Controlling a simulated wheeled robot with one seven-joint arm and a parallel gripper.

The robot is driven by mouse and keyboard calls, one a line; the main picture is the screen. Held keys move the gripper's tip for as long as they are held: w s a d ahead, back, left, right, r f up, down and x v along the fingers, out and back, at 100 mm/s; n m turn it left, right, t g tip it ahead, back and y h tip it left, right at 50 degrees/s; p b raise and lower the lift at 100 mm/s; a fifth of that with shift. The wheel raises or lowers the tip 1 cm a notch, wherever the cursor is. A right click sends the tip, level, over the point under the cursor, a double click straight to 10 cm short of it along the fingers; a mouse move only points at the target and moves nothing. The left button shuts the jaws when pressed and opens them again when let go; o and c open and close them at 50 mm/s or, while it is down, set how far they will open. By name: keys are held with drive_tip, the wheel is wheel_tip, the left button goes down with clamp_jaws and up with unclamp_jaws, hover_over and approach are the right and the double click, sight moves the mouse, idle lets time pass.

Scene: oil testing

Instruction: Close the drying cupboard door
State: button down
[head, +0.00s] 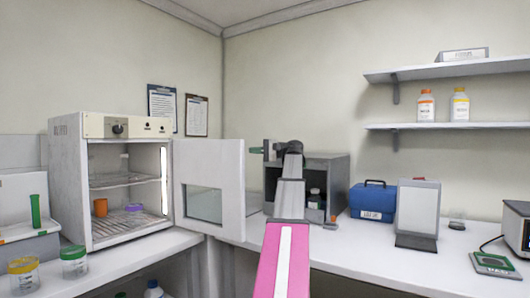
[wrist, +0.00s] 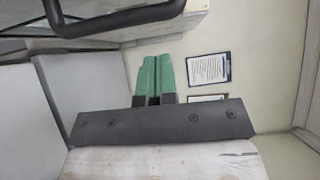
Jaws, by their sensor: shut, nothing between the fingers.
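The drying cupboard (head: 68,185) stands at the left in the head view, its front open. Its white door (head: 230,190), with a small window, is swung out to the right. Inside the cupboard are wire shelves, an orange container (head: 100,207) and a purple item (head: 134,208). My gripper (head: 256,150) is just right of the door's top right edge; I cannot tell whether it touches the door. Its green fingers are together and empty in the wrist view (wrist: 158,78). Pale panels fill the left of the wrist view; I cannot tell whether one is the door.
A grey open-fronted box (head: 330,172) stands behind my arm. A blue case (head: 373,201) and a white-panelled device (head: 418,208) are to its right. Jars (head: 74,262) stand on the left bench below the cupboard. Wall shelves (head: 445,126) hold bottles at the upper right.

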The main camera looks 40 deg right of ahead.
drive_tip(key=shift+s+a, duration=0.3)
drive_tip(key=shift+a, duration=0.45)
drive_tip(key=shift+s+a, duration=0.25)
drive_tip(key=shift+a, duration=0.5)
drive_tip(key=shift+a, duration=0.1)
